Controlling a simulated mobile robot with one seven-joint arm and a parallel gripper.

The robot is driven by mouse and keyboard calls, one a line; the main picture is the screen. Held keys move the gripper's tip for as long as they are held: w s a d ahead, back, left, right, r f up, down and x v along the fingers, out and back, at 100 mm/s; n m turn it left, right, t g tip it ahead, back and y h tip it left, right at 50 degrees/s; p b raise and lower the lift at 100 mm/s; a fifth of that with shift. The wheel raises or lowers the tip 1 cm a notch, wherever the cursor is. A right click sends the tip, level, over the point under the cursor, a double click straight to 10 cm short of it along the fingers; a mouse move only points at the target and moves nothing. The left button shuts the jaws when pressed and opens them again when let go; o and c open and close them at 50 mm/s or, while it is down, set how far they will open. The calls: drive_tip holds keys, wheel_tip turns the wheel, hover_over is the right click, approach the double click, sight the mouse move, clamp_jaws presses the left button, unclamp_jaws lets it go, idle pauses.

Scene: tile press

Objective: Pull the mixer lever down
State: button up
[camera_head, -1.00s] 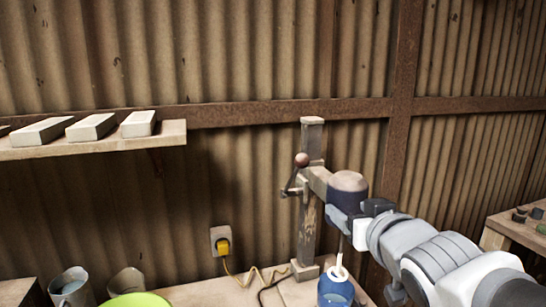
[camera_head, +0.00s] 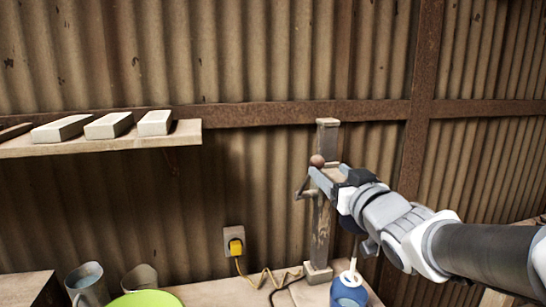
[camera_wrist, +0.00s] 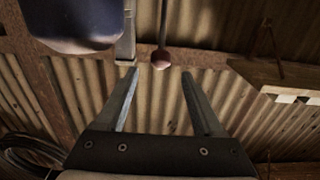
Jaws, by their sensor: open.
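The mixer lever (camera_head: 317,161) has a round reddish-brown knob on a thin rod and sits on the left side of the mixer's wooden post (camera_head: 323,235). The knob stands up high, near the top of the post. My gripper (camera_head: 328,169) is open, with its fingers reaching the knob from the right. In the wrist view the lever knob (camera_wrist: 161,60) lies between the lines of the two fingers, just beyond the tips of my gripper (camera_wrist: 159,73), touching neither. The mixer's dark blue motor head (camera_wrist: 75,28) is at the upper left there; the arm mostly hides it in the head view.
A blue container (camera_head: 349,291) with a white mixing rod stands below my arm. A shelf (camera_head: 100,145) with several pale bricks is at the left. A yellow plug (camera_head: 236,246), a green bowl (camera_head: 146,299) and cups are lower left. Space left of the post is clear.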

hover_over(306, 181)
drive_tip(key=s, duration=0.2)
drive_tip(key=shift+w+d+p, duration=0.15)
drive_tip(key=shift+d+p, duration=0.25)
drive_tip(key=shift+p, duration=0.05)
clamp_jaws()
idle(1.2)
